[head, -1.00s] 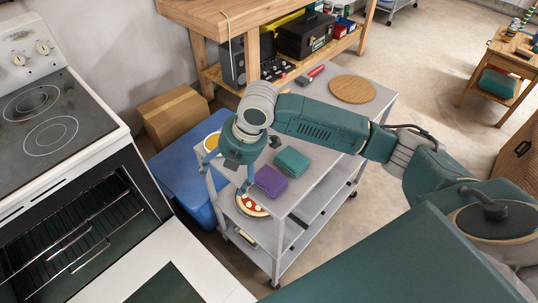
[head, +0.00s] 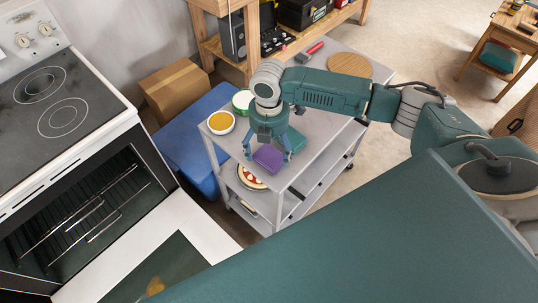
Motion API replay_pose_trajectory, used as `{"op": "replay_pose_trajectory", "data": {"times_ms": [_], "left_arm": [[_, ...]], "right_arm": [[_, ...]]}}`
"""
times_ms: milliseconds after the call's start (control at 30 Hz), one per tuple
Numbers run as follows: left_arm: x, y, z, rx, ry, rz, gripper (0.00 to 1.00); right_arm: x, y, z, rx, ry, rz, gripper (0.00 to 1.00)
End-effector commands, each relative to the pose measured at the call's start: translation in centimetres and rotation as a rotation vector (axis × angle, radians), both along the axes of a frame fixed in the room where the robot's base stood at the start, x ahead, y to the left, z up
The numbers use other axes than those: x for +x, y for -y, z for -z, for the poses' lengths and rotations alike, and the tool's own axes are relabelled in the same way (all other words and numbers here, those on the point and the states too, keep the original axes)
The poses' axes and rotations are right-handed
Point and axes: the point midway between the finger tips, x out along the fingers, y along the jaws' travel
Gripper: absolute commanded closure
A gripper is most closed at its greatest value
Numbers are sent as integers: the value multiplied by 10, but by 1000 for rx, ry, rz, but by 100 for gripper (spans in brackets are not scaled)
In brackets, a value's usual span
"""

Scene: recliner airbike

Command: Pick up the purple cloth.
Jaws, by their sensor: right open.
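The purple cloth (head: 268,158) lies folded on the top shelf of the grey cart (head: 318,154), near its front edge. I cannot tell whether the fingers touch either cloth. My left gripper is out of view.
A yellow-filled bowl (head: 221,122) and a green-rimmed bowl (head: 243,101) stand on the cart's left end. A round wooden board (head: 350,65) and a red-handled tool (head: 309,52) lie at its far end. The open oven (head: 95,195) is at left.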

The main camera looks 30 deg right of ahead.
Motion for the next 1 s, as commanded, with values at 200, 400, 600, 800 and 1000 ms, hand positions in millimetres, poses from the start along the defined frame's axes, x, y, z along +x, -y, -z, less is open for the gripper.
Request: {"op": "replay_pose_trajectory", "data": {"times_ms": [200,400,600,800,1000], "left_arm": [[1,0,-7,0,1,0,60],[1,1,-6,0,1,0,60],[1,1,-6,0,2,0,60],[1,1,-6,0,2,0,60],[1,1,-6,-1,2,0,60]], "right_arm": [[0,0,23,0,1,0,16],[0,0,25,0,2,0,16],[0,0,24,0,2,0,50],[0,0,24,0,3,0,62],[0,0,24,0,3,0,62]]}}
